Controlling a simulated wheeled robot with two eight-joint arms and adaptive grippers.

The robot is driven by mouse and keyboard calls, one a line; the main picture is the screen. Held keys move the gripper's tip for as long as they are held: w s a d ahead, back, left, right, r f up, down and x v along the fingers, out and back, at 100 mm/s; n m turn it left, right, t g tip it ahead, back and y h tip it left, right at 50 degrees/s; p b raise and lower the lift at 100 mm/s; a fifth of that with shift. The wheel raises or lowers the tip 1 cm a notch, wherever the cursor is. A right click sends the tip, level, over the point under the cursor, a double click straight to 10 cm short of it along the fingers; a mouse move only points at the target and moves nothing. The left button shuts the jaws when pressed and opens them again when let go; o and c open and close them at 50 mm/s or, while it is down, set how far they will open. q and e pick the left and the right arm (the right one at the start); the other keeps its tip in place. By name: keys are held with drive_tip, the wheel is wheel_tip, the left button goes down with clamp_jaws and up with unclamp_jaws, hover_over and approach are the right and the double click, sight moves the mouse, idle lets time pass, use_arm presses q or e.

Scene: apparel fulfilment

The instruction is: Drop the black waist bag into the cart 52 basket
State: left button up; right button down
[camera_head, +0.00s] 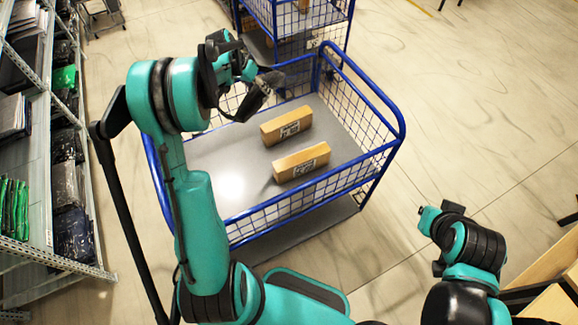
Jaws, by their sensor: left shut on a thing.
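My left gripper (257,84) reaches over the far left part of a blue wire cart basket (341,184) with a grey floor. It is shut on a dark item with a thin loop of strap, the black waist bag (247,106). The bag is small and partly hidden by the gripper, and it hangs above the basket's left side. My right arm's end (430,217) is at the right, outside the basket, and its fingers cannot be made out. The cart's number cannot be read.
Two brown cardboard boxes (286,125) (301,162) with labels lie on the basket floor at the right. The left part of the floor is bare. Another blue cart (291,50) stands behind. A shelf rack (48,190) with bagged goods lines the left.

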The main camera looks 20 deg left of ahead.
use_arm(q)
wheel_tip(320, 180, down, 6)
drive_tip(key=b, duration=0.3)
drive_tip(key=shift+a+r, duration=0.1)
drive_tip(key=o, duration=1.5)
drive_tip(key=shift+s, duration=0.1)
drive_tip(key=shift+o, duration=0.2)
drive_tip(key=shift+r, duration=0.15)
drive_tip(key=v, duration=1.2)
